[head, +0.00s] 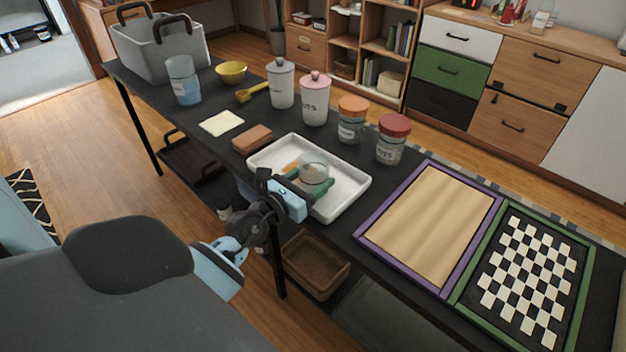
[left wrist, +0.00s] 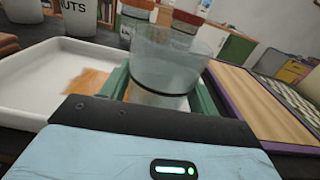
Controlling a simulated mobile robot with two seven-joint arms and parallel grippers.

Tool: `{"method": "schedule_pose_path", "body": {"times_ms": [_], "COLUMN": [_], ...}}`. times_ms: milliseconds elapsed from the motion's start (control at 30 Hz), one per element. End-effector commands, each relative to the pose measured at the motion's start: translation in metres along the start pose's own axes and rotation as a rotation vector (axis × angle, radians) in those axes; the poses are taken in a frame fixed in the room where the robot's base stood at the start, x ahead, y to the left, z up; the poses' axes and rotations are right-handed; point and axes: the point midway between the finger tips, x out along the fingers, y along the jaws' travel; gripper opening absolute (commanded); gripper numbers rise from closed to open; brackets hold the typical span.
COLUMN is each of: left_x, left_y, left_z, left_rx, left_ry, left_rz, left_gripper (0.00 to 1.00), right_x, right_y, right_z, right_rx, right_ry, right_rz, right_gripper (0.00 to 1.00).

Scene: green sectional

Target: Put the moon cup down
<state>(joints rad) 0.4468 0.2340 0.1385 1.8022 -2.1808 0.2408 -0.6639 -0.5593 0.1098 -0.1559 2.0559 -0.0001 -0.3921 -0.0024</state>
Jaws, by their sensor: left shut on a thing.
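The moon cup (head: 314,166) is a clear glass cup. It is over the white tray (head: 347,193) on the dark table; I cannot tell whether its base touches the tray. My left gripper (head: 309,180) is shut on it, with a green finger on each side. In the left wrist view the cup (left wrist: 168,62) stands roughly upright between the fingers, and its lower part is partly hidden by the gripper body. A moon mark cannot be made out. My right gripper is not in view.
An orange flat thing (left wrist: 88,80) lies in the tray. A brown block (head: 252,139), lidded jars (head: 392,146), canisters (head: 315,104) and a purple-framed board (head: 432,220) surround the tray. A checkered board (head: 528,275) lies at right. Bare table shows between the blue-filled glass (head: 183,85) and yellow scoop (head: 252,92).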

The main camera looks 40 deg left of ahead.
Motion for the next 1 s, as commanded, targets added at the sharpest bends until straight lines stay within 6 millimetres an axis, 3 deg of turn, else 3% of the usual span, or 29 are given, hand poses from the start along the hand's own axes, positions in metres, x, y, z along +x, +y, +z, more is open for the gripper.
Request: {"method": "schedule_pose_path", "body": {"times_ms": [133,333,367,533,867,1000], "left_x": [0.0,0.0,0.0,0.0,0.0,-0.012], "left_y": [0.0,0.0,0.0,0.0,0.0,0.001], "left_z": [0.002,-0.002,-0.003,-0.002,0.002,0.001], "left_rx": [0.0,0.0,0.0,0.0,0.0,0.001], "left_ry": [-0.002,-0.001,-0.001,-0.002,-0.003,0.0], "left_rz": [0.0,0.0,0.0,0.0,0.0,0.001], "left_gripper": [0.36,0.36,0.62,0.82,0.82,0.82], "right_x": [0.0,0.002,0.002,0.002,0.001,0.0], "right_y": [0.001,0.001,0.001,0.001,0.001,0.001], "right_z": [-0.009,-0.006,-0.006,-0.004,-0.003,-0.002], "right_rx": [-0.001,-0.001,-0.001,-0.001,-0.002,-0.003], "right_ry": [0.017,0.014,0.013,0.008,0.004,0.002], "right_rz": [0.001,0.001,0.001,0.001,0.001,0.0], "right_gripper": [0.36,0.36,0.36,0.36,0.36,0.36]}}
